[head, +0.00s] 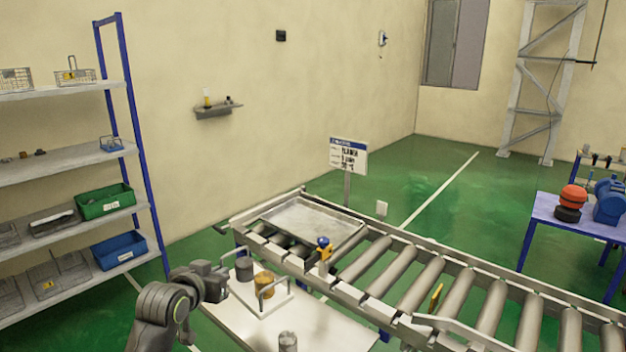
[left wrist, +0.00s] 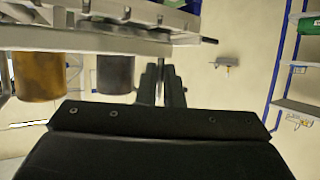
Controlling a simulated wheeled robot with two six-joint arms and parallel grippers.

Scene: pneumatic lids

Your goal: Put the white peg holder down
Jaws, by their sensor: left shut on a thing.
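The white peg holder (head: 264,309) is a flat plate with a bent-rod handle at each end. It carries a grey cylinder (head: 244,269) and a brown cylinder (head: 264,284). My left gripper (head: 226,276) is shut on the holder's left handle. In the left wrist view, which looks upside down, the fingers (left wrist: 163,78) close around a thin upright rod, with the grey cylinder (left wrist: 115,75) and brown cylinder (left wrist: 37,76) beside them. The holder is over the white table (head: 335,327); I cannot tell whether it touches the top. My right gripper is not in view.
A roller conveyor (head: 430,277) with a metal tray (head: 312,222) runs just behind the table. A blue-and-yellow device (head: 323,250) stands at its near rail. A grey cylinder (head: 288,341) stands at the table's front. Shelving (head: 75,164) is at left.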

